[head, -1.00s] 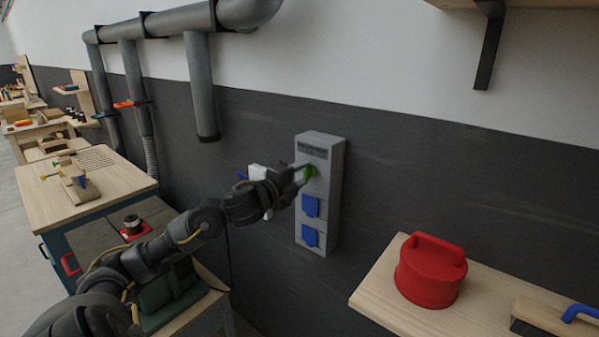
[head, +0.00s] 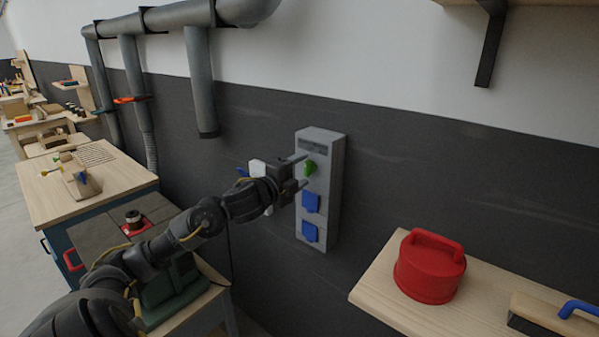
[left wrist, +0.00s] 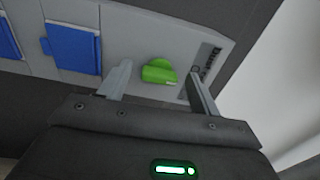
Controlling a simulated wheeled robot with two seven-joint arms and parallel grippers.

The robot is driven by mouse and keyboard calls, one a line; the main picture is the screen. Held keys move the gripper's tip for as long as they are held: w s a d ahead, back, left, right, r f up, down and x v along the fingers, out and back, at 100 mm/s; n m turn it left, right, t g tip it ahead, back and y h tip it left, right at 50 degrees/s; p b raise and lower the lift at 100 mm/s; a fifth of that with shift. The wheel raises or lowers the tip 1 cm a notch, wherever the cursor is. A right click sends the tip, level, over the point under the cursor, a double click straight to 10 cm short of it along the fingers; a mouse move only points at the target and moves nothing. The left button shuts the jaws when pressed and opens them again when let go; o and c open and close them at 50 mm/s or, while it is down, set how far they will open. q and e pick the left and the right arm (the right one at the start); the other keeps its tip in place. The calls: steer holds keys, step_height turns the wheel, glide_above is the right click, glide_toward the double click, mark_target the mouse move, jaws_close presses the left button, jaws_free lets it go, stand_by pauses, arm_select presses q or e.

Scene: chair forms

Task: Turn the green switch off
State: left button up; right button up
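The green switch (head: 309,167) is a small knob near the top of a grey box (head: 324,200) on the dark wall. In the left wrist view the green switch (left wrist: 159,72) lies between my two finger lines, just beyond the fingertips. My left gripper (head: 302,172) is in front of the box; in the left wrist view it (left wrist: 158,80) is open, with a finger on each side of the switch and clear gaps. It holds nothing. My right gripper is not in view.
Two blue socket covers (head: 310,202) sit below the switch on the box. A white wall fitting (head: 257,170) is left of it. A wooden shelf (head: 385,300) with a red canister (head: 430,268) stands at right. Grey pipes (head: 200,80) run above left.

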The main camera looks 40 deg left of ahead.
arm_select(q)
steer(key=s+b, duration=0.2)
steer(key=s, duration=0.8)
steer(key=shift+s+b, duration=0.4)
steer(key=shift+d, duration=0.15)
stand_by(0.4)
